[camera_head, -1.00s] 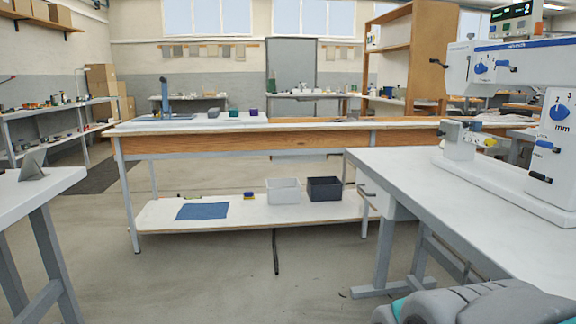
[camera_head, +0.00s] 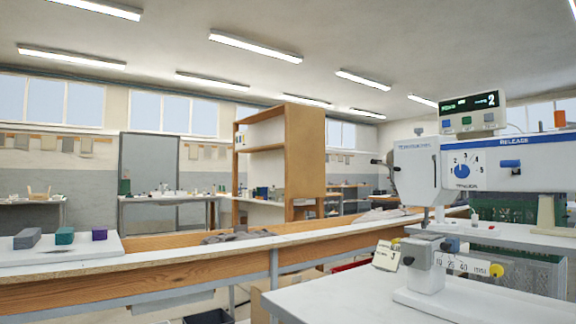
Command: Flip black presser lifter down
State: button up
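I cannot tell for certain that this is the black presser lifter. It points about level to the left. My gripper is not in view.
The press table (camera_head: 335,297) fills the lower right, with bare room left of the press base. A long wood-edged bench (camera_head: 150,279) runs across behind it, with grey, green and purple blocks (camera_head: 64,236) at its left. A brown shelf (camera_head: 304,150) stands further back.

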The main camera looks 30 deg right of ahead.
aim_at(373, 161)
jog(key=i+j+z, duration=0.1)
jog(key=i+z, duration=0.15)
jog(key=z, duration=0.2)
jog(key=i+j+z, duration=0.2)
jog(key=z, duration=0.2)
jog(key=i+j+z, duration=0.3)
jog(key=z, duration=0.15)
jog(key=i+j+z, duration=0.15)
jog(key=j+z, duration=0.25)
jog(key=i+j+z, duration=0.1)
jog(key=j+z, duration=0.35)
jog(key=l, duration=0.15)
